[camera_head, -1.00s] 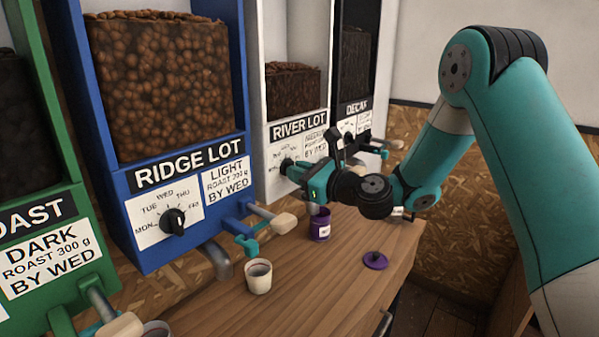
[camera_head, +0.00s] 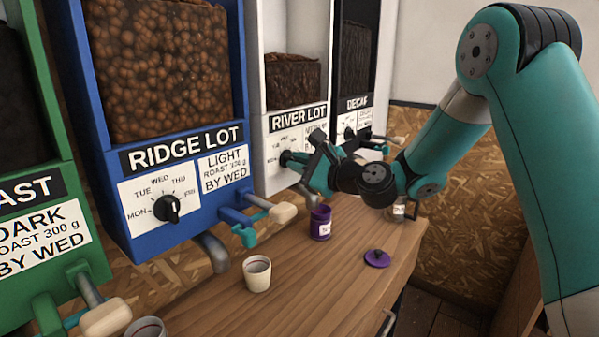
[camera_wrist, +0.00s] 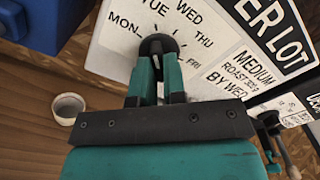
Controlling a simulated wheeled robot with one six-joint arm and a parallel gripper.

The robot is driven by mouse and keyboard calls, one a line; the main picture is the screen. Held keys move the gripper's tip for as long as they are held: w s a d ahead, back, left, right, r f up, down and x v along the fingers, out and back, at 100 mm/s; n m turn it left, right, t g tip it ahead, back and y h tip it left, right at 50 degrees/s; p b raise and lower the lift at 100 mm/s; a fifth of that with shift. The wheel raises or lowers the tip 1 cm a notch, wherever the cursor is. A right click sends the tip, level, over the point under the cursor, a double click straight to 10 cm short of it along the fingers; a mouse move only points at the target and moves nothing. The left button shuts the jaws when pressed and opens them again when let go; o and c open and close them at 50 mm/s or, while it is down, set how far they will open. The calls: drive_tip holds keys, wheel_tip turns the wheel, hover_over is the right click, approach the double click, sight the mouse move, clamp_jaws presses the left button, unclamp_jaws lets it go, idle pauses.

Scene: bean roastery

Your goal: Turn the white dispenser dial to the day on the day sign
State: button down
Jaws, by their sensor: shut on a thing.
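The white dispenser (camera_head: 257,70) carries a RIVER LOT plate and a day dial (camera_wrist: 157,43), a dark round knob. In the wrist view, MON, TUE, WED, THU and FRI are printed around it. My gripper (camera_wrist: 157,64) is shut on the knob, a teal finger on each side. In the head view my gripper (camera_head: 290,158) reaches the dial panel from the right and covers part of it. The fingers hide much of the knob, so I cannot tell which day it points to. The label beside it reads MEDIUM ROAST, BY WED. I see no separate day sign.
The blue RIDGE LOT dispenser (camera_head: 160,240) stands left, its dial (camera_head: 168,208) free. The DECAF dispenser (camera_head: 355,95) stands right. On the wooden counter (camera_head: 300,290) are a cream cup (camera_head: 257,275), a purple canister (camera_head: 320,223) and its lid (camera_head: 377,258). Spout handles stick out below the panels.

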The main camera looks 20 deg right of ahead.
drive_tip(key=shift+r+n+b, duration=0.1)
drive_tip(key=shift+n+b, duration=2.6)
drive_tip(key=shift+n, duration=0.8)
drive_tip(key=c, duration=1.2)
unclamp_jaws()
drive_tip(key=shift+b+v, duration=2.6)
drive_tip(key=shift+v, duration=6.1)
